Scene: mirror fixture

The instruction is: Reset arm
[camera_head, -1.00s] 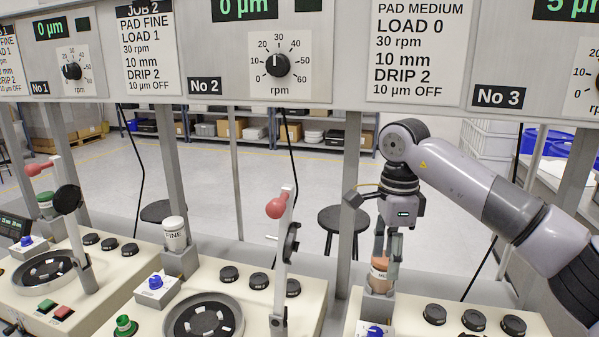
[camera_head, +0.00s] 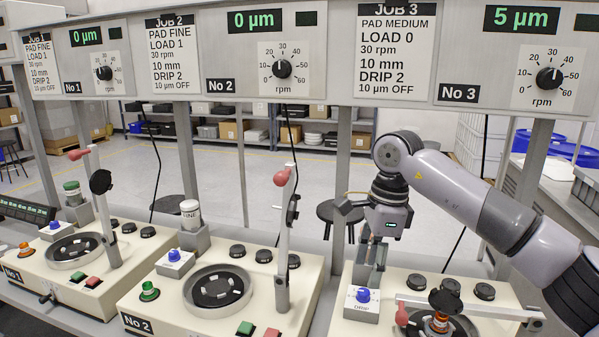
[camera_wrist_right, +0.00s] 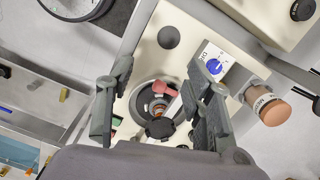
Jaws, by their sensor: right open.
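My right gripper (camera_head: 372,269) hangs over the No 3 machine, beside its blue knob (camera_head: 363,295). In the right wrist view its two fingers (camera_wrist_right: 160,70) are spread apart with nothing between their tips. A bottle with a copper-coloured cap (camera_wrist_right: 276,111) stands to the right of the fingers there, apart from them. In the head view that bottle is hidden or too unclear to make out behind the gripper. My left gripper is in neither view.
The No 3 lapping arm (camera_head: 470,305) lies low across its plate, with a red ball at its end. On No 2 a lever with a red ball (camera_head: 282,177) stands upright. A white-capped bottle (camera_head: 190,213) stands behind No 2's plate. The panel (camera_head: 340,55) spans above.

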